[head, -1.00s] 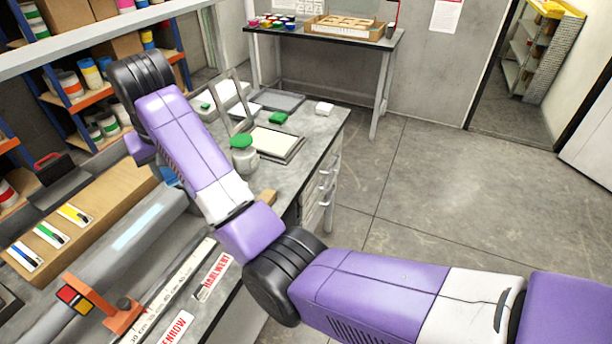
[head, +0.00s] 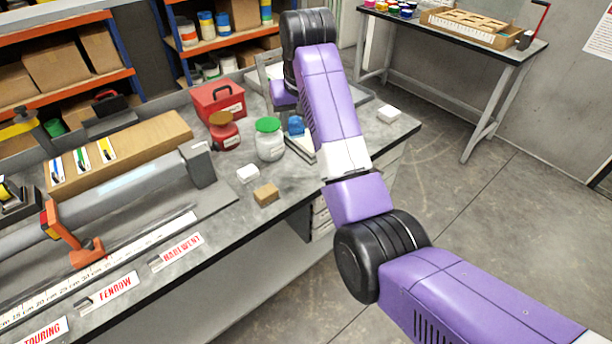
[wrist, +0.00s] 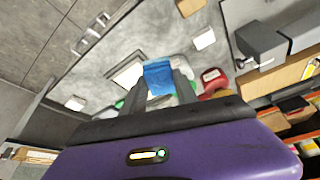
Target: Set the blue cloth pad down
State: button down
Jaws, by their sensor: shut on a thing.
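The blue cloth pad (wrist: 159,76) is between the two fingertips of my gripper (wrist: 161,82) in the wrist view. My gripper is shut on it, over the grey workbench (wrist: 172,32). In the head view a bit of the blue pad (head: 296,126) shows just right of the green-lidded jar (head: 269,140), beside my purple arm. My arm hides most of the gripper there. I cannot tell whether the pad touches the bench or a thing under it. A pale framed panel (wrist: 127,73) lies close to the pad in the wrist view.
A red box (head: 218,103) and a red jar (head: 224,132) stand left of the green-lidded jar. A white block (head: 248,173) and a tan block (head: 266,195) lie nearer the front edge. Another white block (head: 389,114) lies at the bench's right end, with bare bench around it.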

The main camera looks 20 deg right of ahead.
aim_at(296, 181)
notch_tip(296, 181, down, 18)
jog(key=shift+a+r+p, duration=0.1)
jog(key=shift+r+p, duration=0.05)
jog(key=shift+p, duration=0.9)
jog(key=c, duration=0.9)
grip_release()
jog(key=shift+c, duration=0.2)
jog(key=shift+s+r, duration=0.15)
jog(key=shift+r, duration=0.35)
jog(key=v, duration=1.1)
jog(key=shift+b, duration=0.35)
